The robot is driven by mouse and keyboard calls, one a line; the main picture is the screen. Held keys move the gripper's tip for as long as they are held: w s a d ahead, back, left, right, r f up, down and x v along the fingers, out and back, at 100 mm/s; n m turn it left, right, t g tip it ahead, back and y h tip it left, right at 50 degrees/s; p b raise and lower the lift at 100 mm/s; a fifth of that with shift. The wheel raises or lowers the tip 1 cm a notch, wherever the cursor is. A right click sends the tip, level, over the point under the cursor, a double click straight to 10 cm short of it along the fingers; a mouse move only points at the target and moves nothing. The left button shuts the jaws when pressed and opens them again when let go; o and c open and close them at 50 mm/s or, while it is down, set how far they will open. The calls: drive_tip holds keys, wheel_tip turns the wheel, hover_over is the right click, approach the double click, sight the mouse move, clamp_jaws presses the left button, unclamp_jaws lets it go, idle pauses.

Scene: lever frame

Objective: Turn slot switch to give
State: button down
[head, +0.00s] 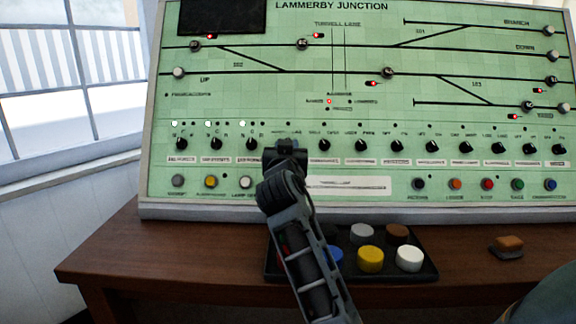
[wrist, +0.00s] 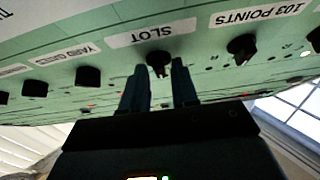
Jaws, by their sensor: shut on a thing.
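The slot switch (wrist: 158,60) is a small black rotary knob with the label "SLOT" beside it on the green panel (wrist: 215,15). In the wrist view my gripper (wrist: 158,78) has one finger on each side of this knob and is shut on it. In the head view my gripper (head: 285,148) is at the row of black knobs, left of the panel's middle. It hides the slot switch and its label there, so I cannot read the switch's position.
The 103 points knob (wrist: 241,46) and other black knobs stand close on both sides. Below the panel in the head view, a black tray (head: 430,272) with coloured caps sits on the brown desk (head: 150,245).

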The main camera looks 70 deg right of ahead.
drive_tip(key=m+g+b, duration=0.1)
drive_tip(key=b, duration=0.1)
drive_tip(key=m+g+b, duration=0.1)
drive_tip(key=m+b, duration=0.3)
drive_tip(key=shift+w+f+g+h, duration=0.15)
drive_tip(key=shift+w+g+h, duration=0.15)
drive_tip(key=shift+g, duration=0.1)
drive_tip(key=m+b, duration=0.1)
drive_tip(key=m+g+b, duration=0.2)
drive_tip(key=m, duration=0.1)
drive_tip(key=shift+w+r, duration=0.1)
drive_tip(key=shift+r, duration=0.15)
drive_tip(key=shift+r+g+b, duration=0.1)
drive_tip(key=shift+g+b, duration=0.2)
drive_tip(key=c, duration=1.2)
unclamp_jaws()
drive_tip(key=shift+o, duration=0.2)
drive_tip(key=a+p, duration=0.1)
drive_tip(key=a, duration=0.6)
drive_tip(key=shift+s+a, duration=0.25)
drive_tip(key=shift+a, duration=0.1)
